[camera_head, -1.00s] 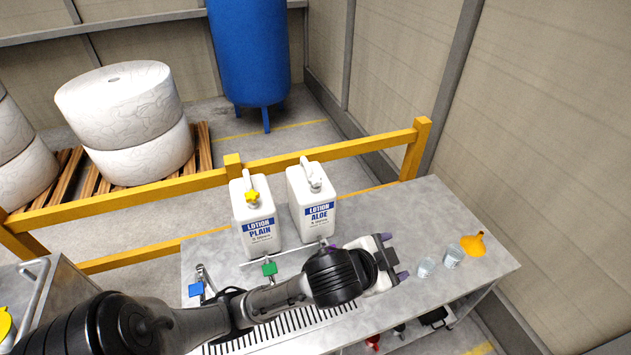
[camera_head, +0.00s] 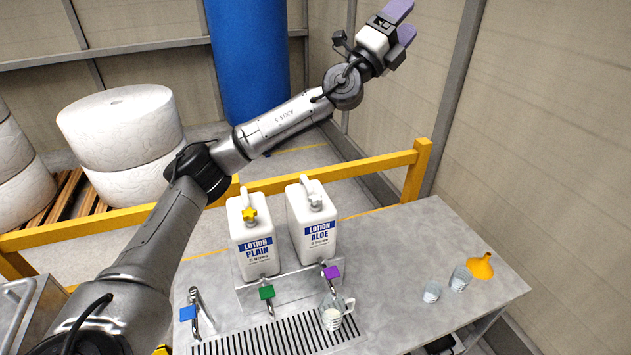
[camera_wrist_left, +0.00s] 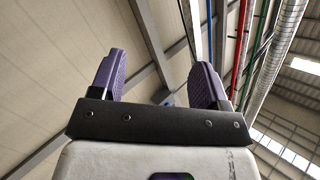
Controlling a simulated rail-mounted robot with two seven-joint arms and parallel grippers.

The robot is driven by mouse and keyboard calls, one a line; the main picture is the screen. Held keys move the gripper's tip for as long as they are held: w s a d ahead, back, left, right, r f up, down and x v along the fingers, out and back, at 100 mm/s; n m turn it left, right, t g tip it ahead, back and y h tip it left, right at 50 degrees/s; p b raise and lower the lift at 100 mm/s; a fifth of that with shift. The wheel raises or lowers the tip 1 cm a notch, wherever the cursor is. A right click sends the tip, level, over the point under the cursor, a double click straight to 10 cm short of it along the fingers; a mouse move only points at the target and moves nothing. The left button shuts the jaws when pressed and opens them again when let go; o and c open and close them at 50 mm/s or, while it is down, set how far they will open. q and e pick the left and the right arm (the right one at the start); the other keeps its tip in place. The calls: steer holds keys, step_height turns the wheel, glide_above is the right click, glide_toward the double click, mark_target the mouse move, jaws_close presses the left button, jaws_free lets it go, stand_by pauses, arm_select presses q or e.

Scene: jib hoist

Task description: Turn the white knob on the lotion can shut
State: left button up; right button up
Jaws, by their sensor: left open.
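The white star-shaped knob (camera_head: 315,200) is on the top of the lotion aloe can (camera_head: 316,240), which stands upright at the back of the bench. The lotion plain can (camera_head: 253,250), with a yellow star-shaped knob (camera_head: 249,214), stands to its left. My left gripper (camera_head: 402,22) is raised high, above and to the right of the cans, well apart from the white knob. Its two purple fingers point upward. The left wrist view shows them apart and empty (camera_wrist_left: 158,72), facing the ceiling. My right gripper is not in view.
Taps with blue (camera_head: 188,313), green (camera_head: 267,293) and purple (camera_head: 332,272) handles stand over a drain grate (camera_head: 265,336). A clear jug (camera_head: 333,317) is under the purple one. Cups (camera_head: 460,278) and an orange funnel (camera_head: 481,267) are right. A yellow rail (camera_head: 300,181) runs behind.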

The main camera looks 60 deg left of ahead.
arm_select(q)
steer(key=w+a+f+m+g+h, duration=0.2)
steer(key=f+m+g, duration=0.15)
steer(key=f, duration=0.25)
steer(key=w+a+f+m+g+h, duration=0.1)
steer(key=w+a+f+m+g, duration=0.2)
steer(key=f, duration=0.4)
steer(key=n+g+y, duration=0.4)
steer(key=n+g, duration=0.5)
steer(key=g, duration=1.1)
glide_toward(316, 196)
step_height(316, 196, down, 8)
steer(key=shift+s+r+p, duration=0.1)
steer(key=shift+s+p, duration=0.1)
steer(key=shift+p, duration=1.05)
steer(key=shift+f, duration=0.75)
steer(key=shift+c, duration=0.3)
